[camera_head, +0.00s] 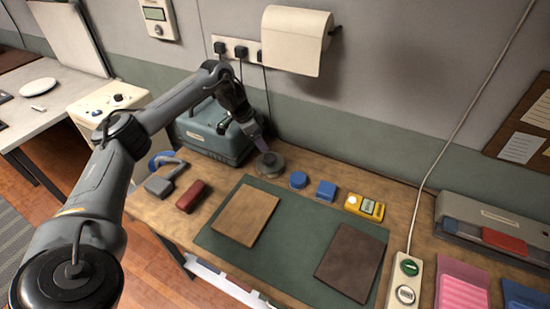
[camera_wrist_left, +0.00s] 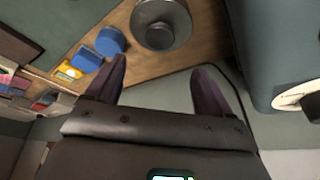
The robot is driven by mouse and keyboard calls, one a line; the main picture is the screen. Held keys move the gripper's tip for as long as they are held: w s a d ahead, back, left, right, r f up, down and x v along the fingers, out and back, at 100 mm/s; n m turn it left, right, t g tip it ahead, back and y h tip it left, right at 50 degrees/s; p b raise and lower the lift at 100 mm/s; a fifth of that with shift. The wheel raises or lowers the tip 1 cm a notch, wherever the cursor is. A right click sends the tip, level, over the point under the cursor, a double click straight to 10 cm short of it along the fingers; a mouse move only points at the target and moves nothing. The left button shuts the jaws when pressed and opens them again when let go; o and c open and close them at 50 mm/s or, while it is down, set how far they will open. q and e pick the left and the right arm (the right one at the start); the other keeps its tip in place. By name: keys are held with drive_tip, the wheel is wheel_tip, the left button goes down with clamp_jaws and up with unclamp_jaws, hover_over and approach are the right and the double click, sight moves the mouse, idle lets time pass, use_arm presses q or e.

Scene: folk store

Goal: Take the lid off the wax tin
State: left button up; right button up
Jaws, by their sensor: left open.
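A round grey metal tin (camera_head: 270,164) with a knob on its lid, which looks like the wax tin, stands on the wooden bench near the back. The lid is on it. In the left wrist view the grey tin (camera_wrist_left: 163,32) shows at the top, beyond the fingertips. My left gripper (camera_head: 260,143) is just above and behind the tin in the head view, partly hiding it. Its two dark purple fingers (camera_wrist_left: 158,75) are apart with nothing between them. I cannot tell whether a finger touches the tin. My right gripper is not in view.
A blue round tin (camera_head: 298,180), a blue box (camera_head: 326,191) and a yellow meter (camera_head: 365,207) stand right of the grey tin. A teal machine (camera_head: 215,135) stands close on the left. A green mat (camera_head: 290,245) holds two flat brown pieces.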

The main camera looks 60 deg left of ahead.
sight(270, 157)
use_arm(q)
drive_tip(key=x, duration=0.4)
drive_tip(key=shift+s+d+b, duration=0.2)
drive_tip(key=shift+d+b, duration=0.1)
drive_tip(key=shift+w+a+f, duration=0.1)
drive_tip(key=shift+w+f, duration=0.25)
drive_tip(key=shift+f, duration=0.25)
drive_tip(key=x, duration=0.2)
drive_tip(key=b+x, duration=0.1)
drive_tip(key=x, duration=0.1)
drive_tip(key=shift+s+a+b, duration=0.1)
drive_tip(key=shift+s+b, duration=0.05)
drive_tip(key=shift+b, duration=0.15)
drive_tip(key=shift+f, duration=0.35)
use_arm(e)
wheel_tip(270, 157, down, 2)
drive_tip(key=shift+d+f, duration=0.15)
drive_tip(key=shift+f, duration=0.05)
use_arm(q)
drive_tip(key=c, duration=1.1)
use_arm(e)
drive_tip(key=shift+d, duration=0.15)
use_arm(q)
drive_tip(key=shift+r, duration=0.1)
drive_tip(key=shift+c, duration=0.2)
